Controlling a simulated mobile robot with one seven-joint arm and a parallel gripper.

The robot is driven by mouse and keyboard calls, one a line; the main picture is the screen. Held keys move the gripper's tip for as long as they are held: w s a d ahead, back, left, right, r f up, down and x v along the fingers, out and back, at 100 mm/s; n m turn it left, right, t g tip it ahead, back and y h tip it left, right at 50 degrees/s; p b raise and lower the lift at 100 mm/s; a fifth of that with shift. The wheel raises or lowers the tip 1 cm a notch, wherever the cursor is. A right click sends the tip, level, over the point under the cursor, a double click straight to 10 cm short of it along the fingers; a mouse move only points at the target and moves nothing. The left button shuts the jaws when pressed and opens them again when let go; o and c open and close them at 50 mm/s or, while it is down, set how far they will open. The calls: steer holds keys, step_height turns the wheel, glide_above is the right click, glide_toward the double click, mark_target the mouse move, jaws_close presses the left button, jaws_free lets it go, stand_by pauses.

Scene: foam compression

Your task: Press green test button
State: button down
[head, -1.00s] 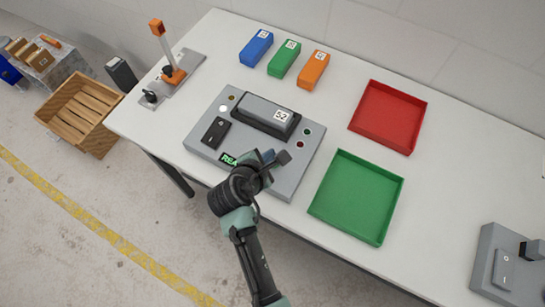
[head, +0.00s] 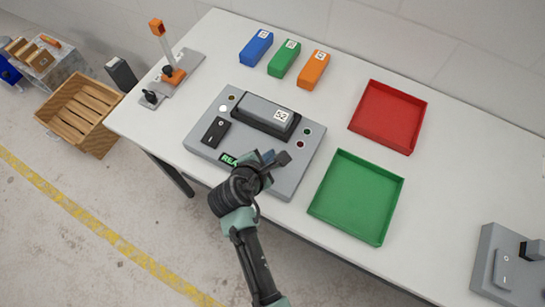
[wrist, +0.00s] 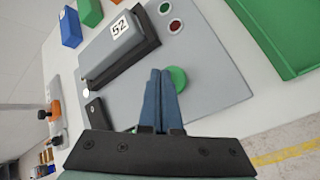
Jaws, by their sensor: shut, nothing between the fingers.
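The grey test panel (head: 290,178) lies near the table's front edge. In the wrist view, the round green button (wrist: 180,78) sits on the panel's face (wrist: 205,60), just right of my fingertips. My gripper (wrist: 161,76) is shut and empty, its blue fingers overlapping the button's left edge in the picture. I cannot tell whether they touch it. In the head view, my gripper (head: 284,158) hangs over the panel's front right part and hides the button. A grey block marked 52 (head: 262,107) lies in the panel's black cradle.
A green tray (head: 392,191) and a red tray (head: 420,112) stand to the right. Blue (head: 255,49), green (head: 283,60) and orange (head: 313,72) blocks lie behind.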

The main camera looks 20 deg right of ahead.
steer(key=shift+f, duration=0.25)
steer(key=shift+f, duration=0.5)
stand_by(0.6)
stand_by(0.3)
steer(key=shift+r+p, duration=0.9)
step_height(320, 180, up, 5)
steer(key=p, duration=0.5)
steer(key=shift+r+p, duration=0.1)
steer(key=shift+p, duration=0.2)
stand_by(0.3)
